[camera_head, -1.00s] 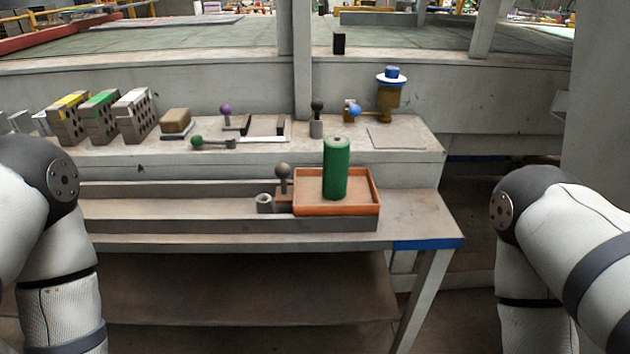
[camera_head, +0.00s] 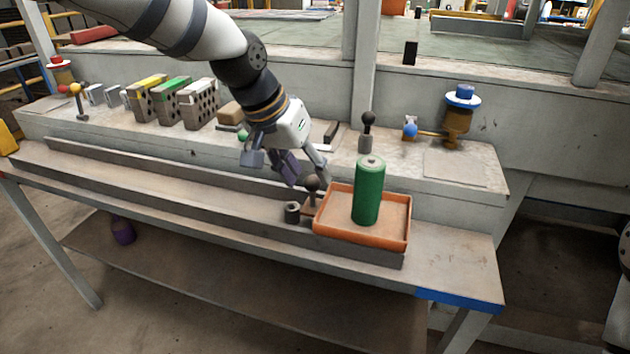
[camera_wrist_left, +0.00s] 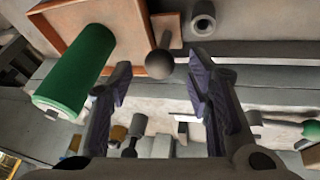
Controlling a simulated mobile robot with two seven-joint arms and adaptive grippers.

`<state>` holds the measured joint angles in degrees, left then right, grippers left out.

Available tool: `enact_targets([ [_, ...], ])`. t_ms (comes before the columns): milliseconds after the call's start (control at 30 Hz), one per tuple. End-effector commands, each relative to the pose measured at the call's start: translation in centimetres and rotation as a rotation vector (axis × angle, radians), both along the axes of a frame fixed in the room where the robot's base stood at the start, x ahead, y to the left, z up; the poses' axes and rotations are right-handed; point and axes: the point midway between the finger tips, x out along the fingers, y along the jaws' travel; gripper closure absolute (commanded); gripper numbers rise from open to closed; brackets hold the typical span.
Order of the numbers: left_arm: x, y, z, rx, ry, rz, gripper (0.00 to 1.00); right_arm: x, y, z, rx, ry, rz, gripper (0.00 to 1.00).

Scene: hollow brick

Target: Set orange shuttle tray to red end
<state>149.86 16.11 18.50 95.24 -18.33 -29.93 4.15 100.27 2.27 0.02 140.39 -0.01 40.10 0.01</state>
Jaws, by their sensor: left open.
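The orange shuttle tray (camera_head: 338,238) sits at the right end of the rail channel on the bench, by the blue-marked end (camera_head: 460,298). A green cylinder (camera_head: 368,190) stands upright in it. A dark ball knob (camera_head: 312,184) rises from the tray's left side. It also shows in the left wrist view (camera_wrist_left: 159,64). My left gripper (camera_head: 308,178) is open close to this knob; in the wrist view the knob appears between the spread fingers (camera_wrist_left: 160,80), with no visible contact. My right gripper is out of view.
A grey ring piece (camera_head: 292,212) is beside the tray's knob. Several hollow blocks (camera_head: 172,103) and a black-knobbed post (camera_head: 367,130) stand on the ledge behind. A blue-topped valve (camera_head: 460,110) is at right.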

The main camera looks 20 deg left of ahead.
Motion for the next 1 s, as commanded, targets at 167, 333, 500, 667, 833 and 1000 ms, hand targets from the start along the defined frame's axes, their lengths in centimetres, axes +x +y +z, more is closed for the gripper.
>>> enact_targets([
  [167, 0.9, -0.7, -2.9, 0.000, 0.006, -0.002, 0.54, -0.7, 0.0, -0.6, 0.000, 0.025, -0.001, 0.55],
  [333, 1.2, -0.9, -3.2, 0.001, 0.001, -0.001, 0.54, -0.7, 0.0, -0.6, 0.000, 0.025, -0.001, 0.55],
  [500, 1.1, -0.9, -3.2, 0.000, 0.000, -0.001, 0.57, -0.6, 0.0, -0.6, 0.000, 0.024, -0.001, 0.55],
  [667, 1.1, -0.9, -3.2, 0.000, 0.000, 0.000, 0.93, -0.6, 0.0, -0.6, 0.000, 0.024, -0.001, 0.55],
  [833, 1.1, -0.9, -3.2, 0.000, 0.001, 0.000, 1.00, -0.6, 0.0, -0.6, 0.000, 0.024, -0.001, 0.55],
  [1000, 1.3, -0.6, -3.3, 0.000, 0.002, 0.001, 1.00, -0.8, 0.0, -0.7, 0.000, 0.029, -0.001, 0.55],
])
